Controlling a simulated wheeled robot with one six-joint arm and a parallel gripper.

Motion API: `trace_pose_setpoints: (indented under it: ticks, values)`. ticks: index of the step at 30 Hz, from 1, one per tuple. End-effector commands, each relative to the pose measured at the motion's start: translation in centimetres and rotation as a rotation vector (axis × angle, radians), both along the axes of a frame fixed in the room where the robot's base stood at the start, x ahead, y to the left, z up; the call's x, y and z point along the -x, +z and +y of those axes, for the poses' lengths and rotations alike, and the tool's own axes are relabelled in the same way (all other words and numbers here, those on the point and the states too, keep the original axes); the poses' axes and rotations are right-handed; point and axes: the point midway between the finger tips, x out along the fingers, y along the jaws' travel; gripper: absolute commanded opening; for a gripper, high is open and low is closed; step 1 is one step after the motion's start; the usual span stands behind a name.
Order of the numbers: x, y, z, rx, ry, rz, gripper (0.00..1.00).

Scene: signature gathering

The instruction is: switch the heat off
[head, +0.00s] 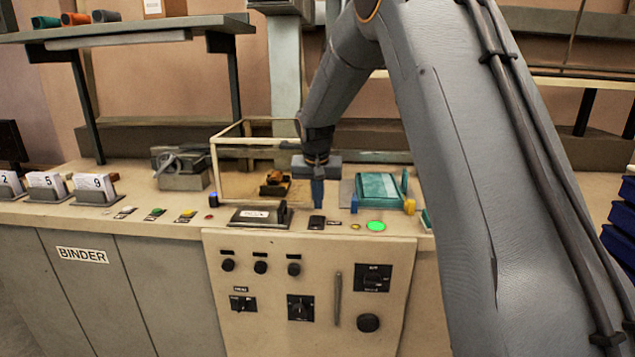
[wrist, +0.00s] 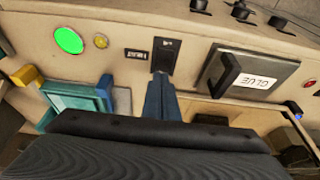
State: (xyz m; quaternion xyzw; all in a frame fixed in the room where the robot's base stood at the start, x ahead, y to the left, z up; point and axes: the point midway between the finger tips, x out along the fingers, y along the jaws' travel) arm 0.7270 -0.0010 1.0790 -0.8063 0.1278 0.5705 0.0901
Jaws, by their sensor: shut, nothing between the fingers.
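My gripper (head: 318,203) is shut and empty, pointing down over the counter's front edge. In the wrist view its blue fingers (wrist: 162,90) are together, with their tips at the lower edge of a small black switch plate (wrist: 165,53). I cannot tell whether they touch it. The same black switch (head: 316,222) shows just below the fingertips in the head view.
A teal clamp-like fixture (head: 378,187) stands to the right. A framed case (head: 228,150) is behind. Knobs and rotary switches (head: 300,307) cover the front panel.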

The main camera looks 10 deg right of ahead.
Motion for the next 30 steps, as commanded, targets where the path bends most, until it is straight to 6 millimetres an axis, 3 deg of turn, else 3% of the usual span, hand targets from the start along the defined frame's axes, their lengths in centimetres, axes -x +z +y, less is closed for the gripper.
trace_pose_setpoints:
  ticks: [9, 30]
  values:
    - [-0.3, -2.8, -0.1, 0.000, -0.001, 0.000, 0.00]
    - [-0.5, -3.4, -0.1, 0.000, 0.000, 0.001, 0.00]
